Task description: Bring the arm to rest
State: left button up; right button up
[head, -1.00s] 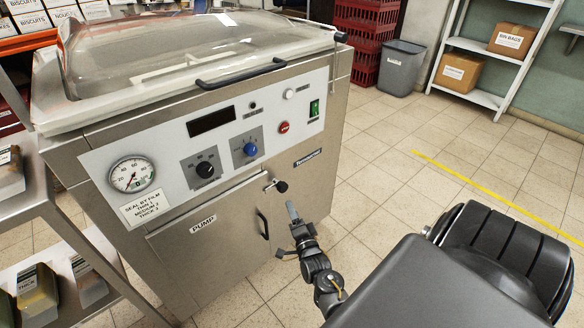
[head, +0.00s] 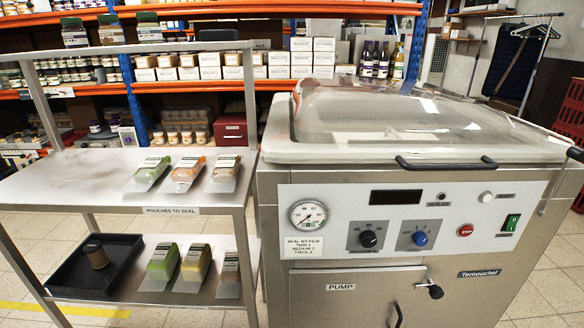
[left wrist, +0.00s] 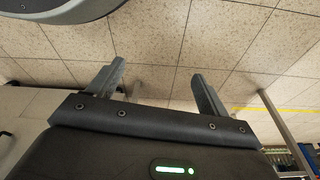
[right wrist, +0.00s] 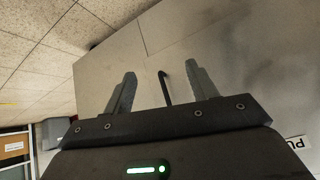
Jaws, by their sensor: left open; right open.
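My left gripper (left wrist: 158,85) is open and empty, with bare tiled floor beyond its fingers in the left wrist view. My right gripper (right wrist: 162,85) is open and empty in the right wrist view. It faces the steel front of the vacuum sealing machine, and the machine's dark door handle (right wrist: 165,86) shows between the fingers without visible contact. In the head view the machine (head: 470,292) stands at the right with its clear lid (head: 390,108) down. Neither arm shows in the head view now.
A steel trolley (head: 60,188) left of the machine holds several pouches, and a black tray (head: 62,282) with a brown jar on its lower shelf. Stocked orange shelves (head: 350,8) stand behind. Tiled floor (left wrist: 240,25) is clear below my left gripper.

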jog(key=s+a+f+n+g+y, duration=0.1)
jog(key=s+a+f+n+g, duration=0.2)
jog(key=s, duration=0.7)
jog(key=s+a+f+n+g, duration=0.3)
jog(key=s+a, duration=0.1)
jog(key=s, duration=0.5)
pick_arm(q)
jog(key=s+a+f+p, duration=0.2)
jog(key=s+f+p, duration=0.2)
jog(key=s, duration=0.5)
jog(key=s+a+f+g+p, duration=0.1)
jog(key=s+f+p, duration=0.3)
jog(key=s+p, duration=0.4)
jog(key=shift+s+a+f, duration=0.2)
jog(key=shift+s+a, duration=0.2)
jog(key=shift+a, duration=0.45)
pick_arm(e)
jog(key=s+d+f, duration=0.2)
jog(key=s+f, duration=0.2)
jog(key=s, duration=0.4)
jog(key=s+d+f+g, duration=0.1)
jog(key=s+d+f, duration=0.2)
jog(key=s, duration=0.6)
jog(key=shift+s+f, duration=0.2)
jog(key=shift+f, duration=0.35)
pick_arm(q)
jog(key=shift+w+g+p, duration=0.1)
jog(key=shift+g+p, duration=0.2)
pick_arm(e)
jog(key=shift+s+d, duration=0.1)
